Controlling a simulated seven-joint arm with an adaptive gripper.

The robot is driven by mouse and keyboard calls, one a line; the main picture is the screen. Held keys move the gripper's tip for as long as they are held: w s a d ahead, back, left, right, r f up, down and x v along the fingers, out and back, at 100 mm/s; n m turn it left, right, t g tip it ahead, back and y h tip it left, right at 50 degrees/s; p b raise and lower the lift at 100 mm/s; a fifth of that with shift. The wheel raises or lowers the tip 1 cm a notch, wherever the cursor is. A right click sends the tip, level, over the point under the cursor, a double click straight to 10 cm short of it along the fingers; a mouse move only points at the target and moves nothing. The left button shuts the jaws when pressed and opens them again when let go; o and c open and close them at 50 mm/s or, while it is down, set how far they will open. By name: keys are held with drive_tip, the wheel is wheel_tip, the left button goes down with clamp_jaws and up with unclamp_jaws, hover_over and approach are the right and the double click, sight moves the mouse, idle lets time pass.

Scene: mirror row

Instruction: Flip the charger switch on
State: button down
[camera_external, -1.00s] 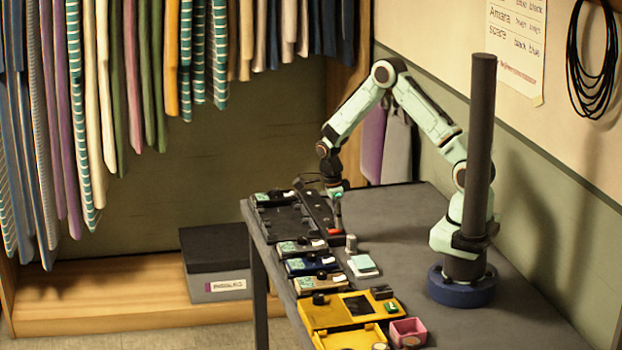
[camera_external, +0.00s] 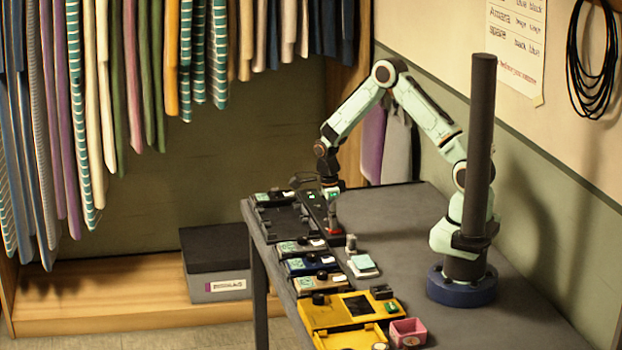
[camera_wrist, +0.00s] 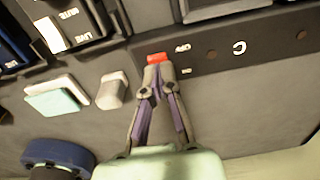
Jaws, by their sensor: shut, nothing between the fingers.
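The charger is a long dark strip (camera_external: 316,206) at the far end of the table. It also fills the upper right of the wrist view (camera_wrist: 255,62). Its red switch (camera_wrist: 157,58) sits near one end, beside small white markings that are hard to read. My gripper (camera_wrist: 157,72) is shut and empty, its fingertips right at the near edge of the red switch. I cannot tell whether they touch it. In the external view my gripper (camera_external: 332,226) points down over the switch, whose red shows at the fingertips.
A grey knob-like block (camera_external: 351,244) and a pad with a pale top (camera_external: 362,265) lie near the charger. Several boxes with black knobs line the table's left edge, then a yellow case (camera_external: 330,312) and a pink box (camera_external: 408,332).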

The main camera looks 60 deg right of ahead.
drive_tip(key=shift+r, duration=0.1)
wheel_tip(320, 180, up, 14)
drive_tip(key=s+d, duration=0.1)
drive_tip(key=shift+s+d, duration=0.15)
drive_tip(key=shift+d, duration=0.05)
idle(0.3)
idle(0.4)
wheel_tip(320, 180, up, 10)
drive_tip(key=n+t, duration=0.2)
drive_tip(key=t, duration=0.1)
hover_over(340, 230)
drive_tip(key=s+a, duration=0.3)
drive_tip(key=a, duration=0.1)
drive_tip(key=s+a+r+n, duration=0.2)
drive_tip(key=s+n, duration=0.1)
drive_tip(key=s, duration=0.1)
drive_tip(key=s+a+f+n+g, duration=0.1)
drive_tip(key=s+a+f+n, duration=0.1)
drive_tip(key=s+n, duration=0.6)
drive_tip(key=s+a+f+n+g+y, duration=0.1)
drive_tip(key=s+a+f+n, duration=0.1)
drive_tip(key=s+n, duration=0.7)
drive_tip(key=f+n, duration=0.1)
drive_tip(key=n, duration=0.5)
drive_tip(key=shift+s+y, duration=0.15)
drive_tip(key=shift+y, duration=0.15)
